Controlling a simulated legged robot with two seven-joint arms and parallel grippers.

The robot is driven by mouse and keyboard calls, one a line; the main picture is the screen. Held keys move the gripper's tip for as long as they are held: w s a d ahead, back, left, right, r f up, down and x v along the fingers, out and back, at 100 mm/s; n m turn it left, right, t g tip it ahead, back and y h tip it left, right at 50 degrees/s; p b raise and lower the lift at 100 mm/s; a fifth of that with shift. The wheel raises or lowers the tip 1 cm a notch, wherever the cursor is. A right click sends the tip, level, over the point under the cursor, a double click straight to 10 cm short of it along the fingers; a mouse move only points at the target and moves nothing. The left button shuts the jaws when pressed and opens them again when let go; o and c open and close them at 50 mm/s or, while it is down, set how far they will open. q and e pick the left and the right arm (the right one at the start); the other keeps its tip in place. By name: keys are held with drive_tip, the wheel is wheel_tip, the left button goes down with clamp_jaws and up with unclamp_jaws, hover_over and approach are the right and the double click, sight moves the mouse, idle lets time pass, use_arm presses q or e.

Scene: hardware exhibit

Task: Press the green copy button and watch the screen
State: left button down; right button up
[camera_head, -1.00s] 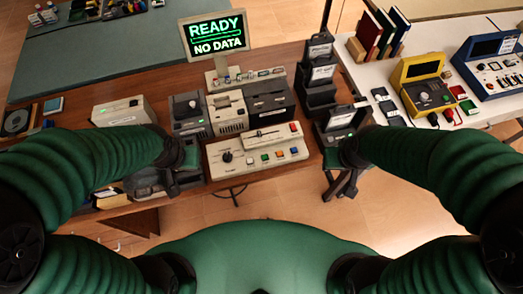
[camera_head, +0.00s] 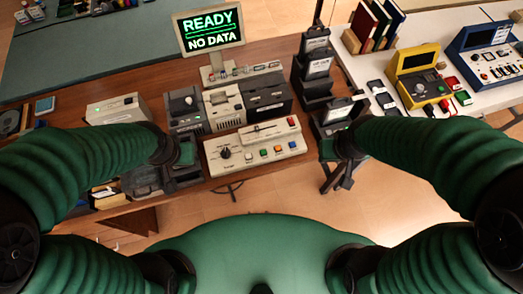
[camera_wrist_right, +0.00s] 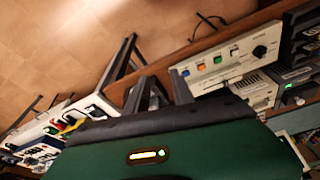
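The pale control panel (camera_head: 225,168) stands on the brown table with a knob and a row of coloured buttons. The green button (camera_head: 278,149) is in that row; it also shows in the right wrist view (camera_wrist_right: 201,67). The screen (camera_head: 210,32) behind reads "READY / NO DATA" in green and white. My right gripper (camera_head: 337,183) is right of the panel, apart from it, its fingers spread and empty; they also show in the wrist view (camera_wrist_right: 157,92). My left gripper (camera_head: 180,178) is left of the panel, dark against dark gear, its fingers unclear.
Grey and black devices (camera_head: 222,107) stand behind the panel. Black stacked holders (camera_head: 317,85) stand at its right back. A white table (camera_head: 455,105) at right carries a yellow device (camera_head: 420,75) and a blue one (camera_head: 487,50). Open floor lies before the panel.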

drive_tip(key=shift+d, duration=0.1)
drive_tip(key=c, duration=0.5)
drive_tip(key=shift+d+f, duration=0.1)
drive_tip(key=shift+d, duration=0.55)
clamp_jaws()
drive_tip(key=shift+a, duration=0.55)
drive_tip(key=shift+d, duration=0.4)
drive_tip(key=shift+a, duration=0.25)
